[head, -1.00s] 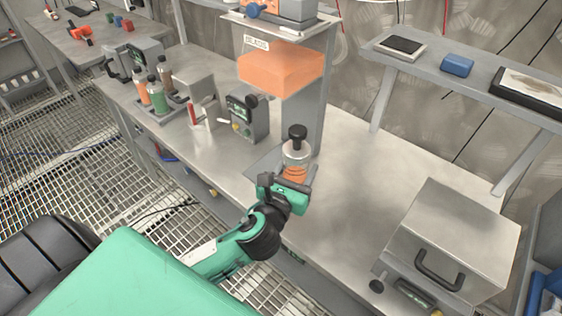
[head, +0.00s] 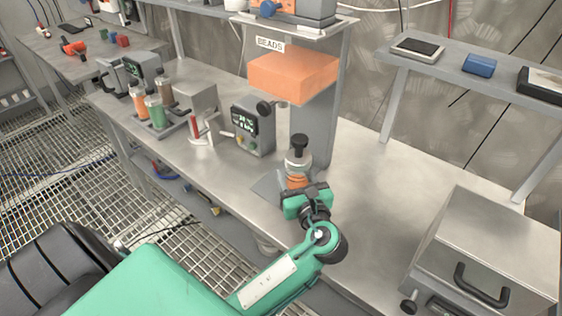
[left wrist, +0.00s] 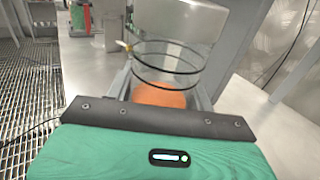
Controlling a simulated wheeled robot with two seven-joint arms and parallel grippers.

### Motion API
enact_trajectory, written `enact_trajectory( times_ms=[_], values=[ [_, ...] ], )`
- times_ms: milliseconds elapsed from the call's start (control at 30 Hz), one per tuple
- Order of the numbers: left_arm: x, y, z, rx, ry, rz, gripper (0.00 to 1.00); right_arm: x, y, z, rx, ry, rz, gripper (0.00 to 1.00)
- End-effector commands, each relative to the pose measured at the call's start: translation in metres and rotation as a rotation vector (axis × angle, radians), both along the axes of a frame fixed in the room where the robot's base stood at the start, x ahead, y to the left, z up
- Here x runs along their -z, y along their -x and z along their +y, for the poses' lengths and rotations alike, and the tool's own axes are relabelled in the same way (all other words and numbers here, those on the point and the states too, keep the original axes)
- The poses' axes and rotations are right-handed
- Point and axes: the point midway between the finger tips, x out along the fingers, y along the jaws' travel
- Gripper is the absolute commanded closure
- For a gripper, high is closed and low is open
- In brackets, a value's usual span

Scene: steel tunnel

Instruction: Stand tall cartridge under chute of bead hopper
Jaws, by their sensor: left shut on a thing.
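The bead hopper (head: 293,75), an orange block labelled BEADS, hangs on a grey post over the bench. A clear cartridge with a black knob on top (head: 298,157) is upright before the post, in front of and below the hopper. My left gripper (head: 306,192) is shut on its lower part. In the left wrist view the clear cartridge (left wrist: 170,62) has dark rings and orange at its bottom, between the fingers. Whether its base touches the surface below is hidden. The chute outlet cannot be made out. My right gripper is out of view.
A control box with a lit display (head: 248,127) stands left of the post. Further left are a rack with several bottles (head: 156,112) and a small stand with a red part (head: 199,127). A steel box with a handle (head: 490,245) is at right. The bench between is clear.

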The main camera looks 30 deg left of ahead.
Motion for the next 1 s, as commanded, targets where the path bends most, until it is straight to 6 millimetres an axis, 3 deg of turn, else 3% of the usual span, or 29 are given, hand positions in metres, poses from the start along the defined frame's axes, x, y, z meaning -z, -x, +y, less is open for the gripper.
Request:
enact_trajectory(
  times_ms=[200, 400, 600, 833, 1000],
  values=[
    [-0.002, -0.037, 0.047, 0.0, -0.005, -0.002, 0.85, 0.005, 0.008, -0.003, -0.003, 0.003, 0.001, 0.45],
    [-0.002, -0.063, 0.08, 0.001, -0.002, -0.002, 0.85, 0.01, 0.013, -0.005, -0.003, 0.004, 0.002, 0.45],
    [0.002, -0.072, 0.09, 0.003, -0.001, -0.001, 0.85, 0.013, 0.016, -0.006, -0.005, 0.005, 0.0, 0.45],
    [0.031, -0.071, 0.09, 0.002, -0.002, 0.004, 0.85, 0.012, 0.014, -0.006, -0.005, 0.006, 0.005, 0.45],
    [0.035, -0.071, 0.09, 0.002, 0.0, -0.001, 0.85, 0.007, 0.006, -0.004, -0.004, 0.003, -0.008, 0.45]
  ],
)
